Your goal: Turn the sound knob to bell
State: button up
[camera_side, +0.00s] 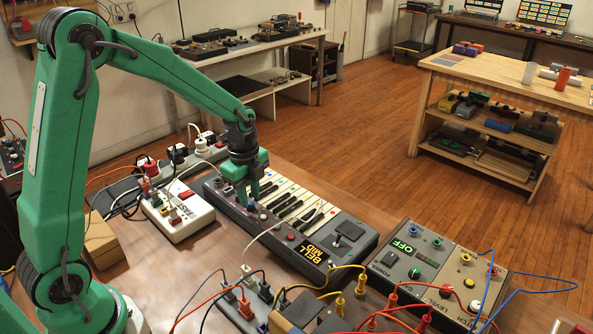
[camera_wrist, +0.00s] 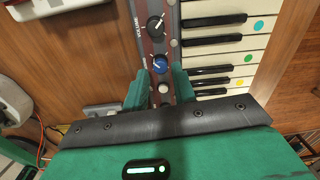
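The dark keyboard (camera_side: 290,220) lies on the brown table, and its lit display (camera_side: 313,252) reads BELL over MID. In the wrist view its knob strip shows a black knob (camera_wrist: 156,26) with a white pointer, a blue knob (camera_wrist: 158,65) and a small pale round control (camera_wrist: 163,88). The small labels are too blurred to tell surely which knob is sound. My gripper (camera_wrist: 163,73) is open, its two green fingers apart over the strip. The blue knob is at the fingertips, the pale control between the fingers. I cannot tell whether they touch. In the side view my gripper (camera_side: 256,194) points down at the strip's left end.
A white box (camera_side: 180,215) with plugs stands left of the keyboard. A grey panel (camera_side: 430,270) with a green OFF display is at the right. Red, yellow and blue cables and a plug strip (camera_side: 245,300) crowd the front. White and black keys (camera_wrist: 225,60) lie beside the knobs.

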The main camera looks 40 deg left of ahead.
aim_at(250, 203)
notch_tip(250, 203, up, 6)
dwell(0.4)
jog(key=s+d+r+n+t, duration=0.2)
jog(key=s+r+n, duration=0.3)
jog(key=s+n, duration=0.3)
jog(key=s+d+r+n+t, duration=0.2)
jog(key=s+r+n, duration=0.3)
jog(key=s+n, duration=0.3)
jog(key=s+t, duration=0.1)
jog(key=s, duration=0.2)
jog(key=shift+s+d+r+n, duration=0.15)
jog(key=shift+r+n, duration=0.25)
